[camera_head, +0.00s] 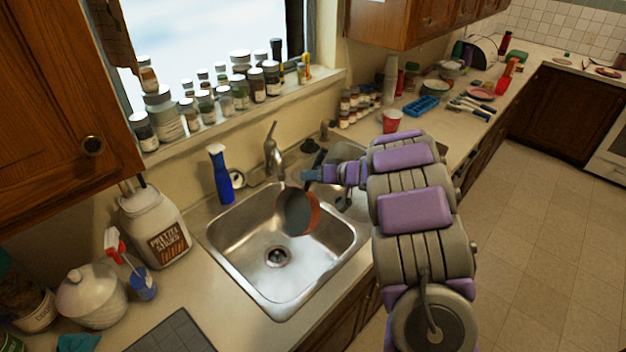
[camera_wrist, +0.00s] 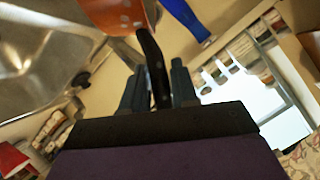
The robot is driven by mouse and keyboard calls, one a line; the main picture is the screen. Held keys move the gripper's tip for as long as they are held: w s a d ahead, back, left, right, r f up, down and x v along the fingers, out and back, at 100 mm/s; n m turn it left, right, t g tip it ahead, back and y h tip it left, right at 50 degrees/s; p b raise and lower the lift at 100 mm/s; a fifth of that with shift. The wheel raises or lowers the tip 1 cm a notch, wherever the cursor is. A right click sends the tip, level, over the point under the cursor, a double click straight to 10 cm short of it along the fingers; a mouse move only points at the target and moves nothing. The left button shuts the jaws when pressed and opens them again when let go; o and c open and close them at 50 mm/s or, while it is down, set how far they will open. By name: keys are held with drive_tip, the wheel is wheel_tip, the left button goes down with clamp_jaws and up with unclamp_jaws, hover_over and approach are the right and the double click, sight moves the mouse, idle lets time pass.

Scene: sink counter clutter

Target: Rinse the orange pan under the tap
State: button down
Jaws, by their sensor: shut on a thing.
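The orange pan (camera_head: 297,211) hangs over the sink (camera_head: 245,268), tilted on edge, with its dark inside facing left in the head view. The tap (camera_head: 273,152) stands at the back of the sink, just behind and left of the pan. My gripper (camera_head: 311,174) is shut on the pan's black handle at the right side of the sink. In the wrist view the black handle (camera_wrist: 152,62) runs between the fingers of my gripper (camera_wrist: 160,88), and the orange pan (camera_wrist: 118,12) shows at the top edge. I cannot make out any running water.
A blue bottle (camera_head: 220,174) stands left of the tap. A white pretzel jar (camera_head: 154,226) and a red-topped spray bottle (camera_head: 130,262) stand left of the sink. A red cup (camera_head: 391,121) stands on the counter behind my arm. Several jars line the windowsill (camera_head: 240,110). The sink basin below is clear.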

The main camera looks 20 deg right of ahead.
drive_tip(key=shift+d+b, duration=0.2)
drive_tip(key=shift+b, duration=0.5)
drive_tip(key=shift+s+a+r+h+b, duration=0.15)
drive_tip(key=shift+a+b, duration=0.2)
drive_tip(key=shift+b, duration=0.2)
drive_tip(key=shift+a+r+h+b, duration=0.15)
drive_tip(key=shift+a+b, duration=0.2)
drive_tip(key=shift+b, duration=0.2)
drive_tip(key=shift+s+a+r+n, duration=0.2)
drive_tip(key=shift+a+n, duration=0.25)
drive_tip(key=shift+n, duration=0.05)
drive_tip(key=s+a+n+h+b, duration=0.2)
drive_tip(key=a+h, duration=0.1)
drive_tip(key=a, duration=0.4)
drive_tip(key=shift+a+t+b, duration=0.3)
drive_tip(key=shift+b, duration=0.05)
